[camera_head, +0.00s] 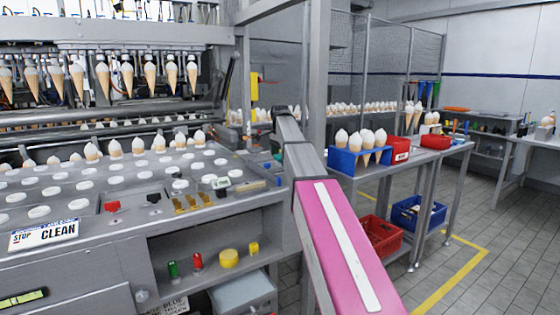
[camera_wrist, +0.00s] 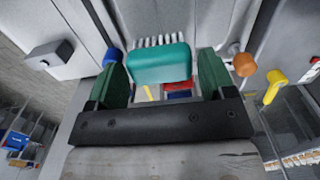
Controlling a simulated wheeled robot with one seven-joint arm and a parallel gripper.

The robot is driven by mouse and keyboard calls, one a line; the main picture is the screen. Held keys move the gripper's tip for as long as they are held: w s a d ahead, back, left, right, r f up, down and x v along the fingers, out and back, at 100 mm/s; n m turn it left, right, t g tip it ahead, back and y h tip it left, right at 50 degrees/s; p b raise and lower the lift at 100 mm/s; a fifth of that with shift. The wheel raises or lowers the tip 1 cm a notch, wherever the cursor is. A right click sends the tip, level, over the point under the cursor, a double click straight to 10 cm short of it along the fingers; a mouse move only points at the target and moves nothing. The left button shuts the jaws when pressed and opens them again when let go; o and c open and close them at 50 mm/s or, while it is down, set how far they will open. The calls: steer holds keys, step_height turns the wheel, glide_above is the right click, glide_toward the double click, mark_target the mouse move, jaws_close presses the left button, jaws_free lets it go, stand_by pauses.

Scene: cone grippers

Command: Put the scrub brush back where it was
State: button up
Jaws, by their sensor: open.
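The scrub brush, a teal block (camera_wrist: 160,65) with a row of white bristles along its top edge in the picture, shows in the wrist view between the two green fingers of my gripper (camera_wrist: 162,72). The fingers are apart, with a narrow gap on each side of the brush, and are not clamped on it. I cannot tell how far the brush lies from the fingertips in depth. In the head view my arm reaches toward the right end of the grey cone machine (camera_head: 140,190). My gripper and the brush cannot be made out clearly there.
In the wrist view a blue knob (camera_wrist: 111,57), an orange knob (camera_wrist: 244,64) and a yellow item (camera_wrist: 275,86) lie close beside the fingers. In the head view a blue cone holder (camera_head: 350,162) stands on a side table.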

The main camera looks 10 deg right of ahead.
step_height(320, 180, up, 10)
steer(key=shift+f, duration=0.25)
